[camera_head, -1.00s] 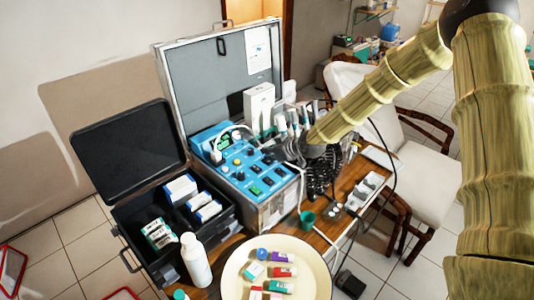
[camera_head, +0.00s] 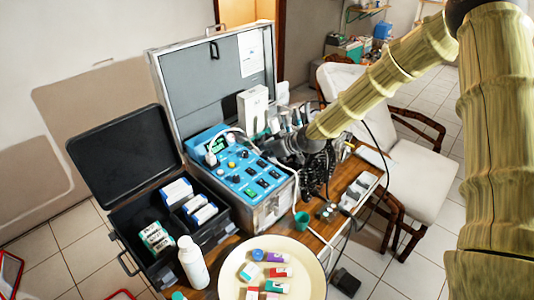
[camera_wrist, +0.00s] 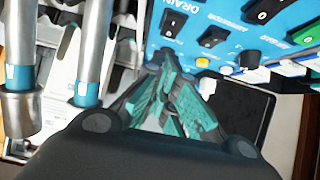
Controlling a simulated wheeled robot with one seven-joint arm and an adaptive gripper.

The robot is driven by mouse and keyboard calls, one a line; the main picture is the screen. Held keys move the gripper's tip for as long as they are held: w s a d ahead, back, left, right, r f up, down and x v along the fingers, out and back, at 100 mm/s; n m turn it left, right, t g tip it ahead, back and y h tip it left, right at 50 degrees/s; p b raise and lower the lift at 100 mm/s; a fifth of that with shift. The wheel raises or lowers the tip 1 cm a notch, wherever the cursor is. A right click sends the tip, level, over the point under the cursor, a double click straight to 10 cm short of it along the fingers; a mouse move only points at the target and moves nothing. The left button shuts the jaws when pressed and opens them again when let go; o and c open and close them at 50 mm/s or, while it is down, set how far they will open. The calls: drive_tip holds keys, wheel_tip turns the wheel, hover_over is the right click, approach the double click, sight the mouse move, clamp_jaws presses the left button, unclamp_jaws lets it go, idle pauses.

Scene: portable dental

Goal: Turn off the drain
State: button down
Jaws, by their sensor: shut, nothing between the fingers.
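The blue control panel (camera_head: 231,178) lies in the open metal case. Whether the tips touch the panel I cannot tell. In the head view my gripper (camera_head: 275,148) is at the panel's right rear edge, dark and partly lost among the handpieces.
Metal handpieces (camera_wrist: 88,50) stand at left in the wrist view. A white bottle (camera_head: 192,262) and a round plate (camera_head: 232,268) are in front of the case.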

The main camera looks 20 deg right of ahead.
drive_tip(key=shift+s+d+r+b, duration=0.2)
drive_tip(key=shift+s+d+b, duration=0.1)
drive_tip(key=shift+s, duration=0.1)
drive_tip(key=b+v, duration=0.2)
drive_tip(key=v, duration=0.6)
drive_tip(key=shift+s+d, duration=0.15)
drive_tip(key=shift+s, duration=0.25)
drive_tip(key=shift+r, duration=0.1)
drive_tip(key=shift+f+b, duration=0.2)
drive_tip(key=shift+b, duration=0.65)
drive_tip(key=b, duration=0.4)
drive_tip(key=shift+w+f, duration=0.1)
drive_tip(key=shift+w, duration=0.3)
drive_tip(key=shift+w+b, duration=0.15)
drive_tip(key=shift+b, duration=1.1)
drive_tip(key=b, duration=0.3)
drive_tip(key=shift+a+r+t+b, duration=0.3)
drive_tip(key=shift+r+b, duration=0.05)
drive_tip(key=shift+r, duration=0.05)
drive_tip(key=shift+r, duration=0.25)
